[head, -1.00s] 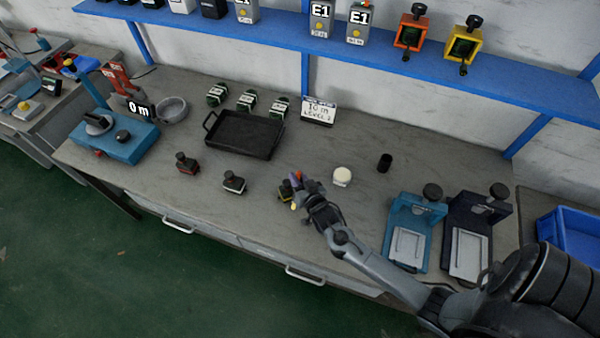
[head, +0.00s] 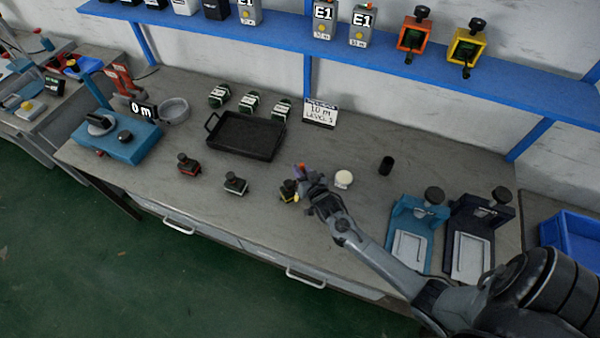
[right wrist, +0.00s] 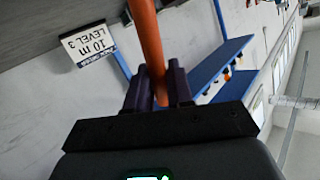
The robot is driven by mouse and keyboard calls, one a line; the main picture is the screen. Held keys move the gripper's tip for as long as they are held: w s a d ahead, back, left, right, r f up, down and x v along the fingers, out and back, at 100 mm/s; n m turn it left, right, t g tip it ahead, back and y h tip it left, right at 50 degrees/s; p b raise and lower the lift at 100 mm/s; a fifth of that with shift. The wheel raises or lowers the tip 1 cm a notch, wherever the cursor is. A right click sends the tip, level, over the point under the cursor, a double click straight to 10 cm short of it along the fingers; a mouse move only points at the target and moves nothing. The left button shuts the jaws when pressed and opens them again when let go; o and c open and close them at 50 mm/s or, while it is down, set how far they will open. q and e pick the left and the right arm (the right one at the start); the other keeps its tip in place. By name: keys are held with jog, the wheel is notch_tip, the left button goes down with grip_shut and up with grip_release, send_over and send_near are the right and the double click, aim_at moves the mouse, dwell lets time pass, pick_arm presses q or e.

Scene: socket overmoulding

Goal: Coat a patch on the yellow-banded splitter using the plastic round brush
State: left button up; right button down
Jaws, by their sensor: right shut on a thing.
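The yellow-banded splitter (head: 287,190) is a small dark block with a yellow band on the bench, partly hidden by my right gripper. My right gripper (head: 304,180) is just right of it, close above the bench. It is shut on the round brush, whose orange handle (right wrist: 150,40) stands between the fingers in the right wrist view. In the head view the handle's orange end (head: 299,167) sticks up past the gripper, and a yellow tip shows low beside the splitter. I cannot tell whether the tip touches it. My left gripper is not in view.
A red-banded splitter (head: 188,164) and a pale-banded splitter (head: 236,184) stand to the left. A black tray (head: 245,151) lies behind. A round white pot (head: 343,179) and a black cup (head: 386,164) stand right of the gripper. Blue (head: 414,213) and dark (head: 476,215) fixtures stand further right.

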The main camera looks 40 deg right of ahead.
jog(key=shift+a, duration=0.15)
jog(key=shift+s+a+r+p, duration=0.1)
jog(key=shift+s+a+p, duration=0.4)
jog(key=shift+a, duration=0.3)
jog(key=shift+s+a+p, duration=0.3)
jog(key=shift+s+a, duration=0.1)
jog(key=shift+a, duration=0.45)
jog(key=shift+r+p, duration=2.9)
jog(key=shift+r, duration=0.1)
